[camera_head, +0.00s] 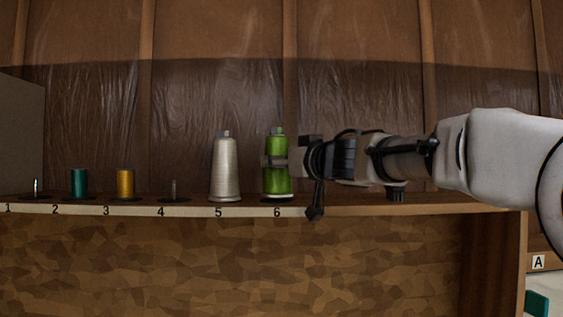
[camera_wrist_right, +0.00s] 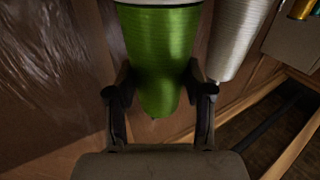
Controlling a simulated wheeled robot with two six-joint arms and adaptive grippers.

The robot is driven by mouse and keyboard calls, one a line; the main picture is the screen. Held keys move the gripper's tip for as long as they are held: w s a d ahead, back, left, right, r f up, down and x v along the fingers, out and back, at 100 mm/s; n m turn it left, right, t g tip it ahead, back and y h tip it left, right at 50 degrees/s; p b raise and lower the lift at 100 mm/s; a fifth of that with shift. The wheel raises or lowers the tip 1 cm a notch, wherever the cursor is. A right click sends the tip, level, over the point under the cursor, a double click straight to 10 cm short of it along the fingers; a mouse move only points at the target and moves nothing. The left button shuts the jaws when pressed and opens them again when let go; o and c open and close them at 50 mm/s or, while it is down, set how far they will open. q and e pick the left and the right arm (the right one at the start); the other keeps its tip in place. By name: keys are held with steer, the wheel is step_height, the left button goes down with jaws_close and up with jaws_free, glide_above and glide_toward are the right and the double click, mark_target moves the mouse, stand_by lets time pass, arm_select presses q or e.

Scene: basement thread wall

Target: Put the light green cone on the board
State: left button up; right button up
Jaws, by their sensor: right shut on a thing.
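The light green cone (camera_head: 277,149) stands upright at place 6 of the shelf, with a grey tip on top. My right gripper (camera_head: 275,161) reaches in from the right and is shut on the cone around its middle. In the right wrist view the green cone (camera_wrist_right: 158,50) lies between the two fingers of the gripper (camera_wrist_right: 159,90). Its base seems at or just over the dark disc at place 6; I cannot tell if it is lifted. No board is clearly recognisable. My left gripper is not in view.
The shelf edge (camera_head: 150,210) is numbered 1 to 6. A white cone (camera_head: 225,168) stands close by at 5, a gold spool (camera_head: 125,183) at 3, a teal spool (camera_head: 79,183) at 2. Bare pegs show at 1 and 4. A label A (camera_head: 538,262) is lower right.

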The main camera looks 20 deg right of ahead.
steer(key=o, duration=1.3)
steer(key=shift+f, duration=0.1)
step_height(320, 180, up, 10)
steer(key=shift+f, duration=0.1)
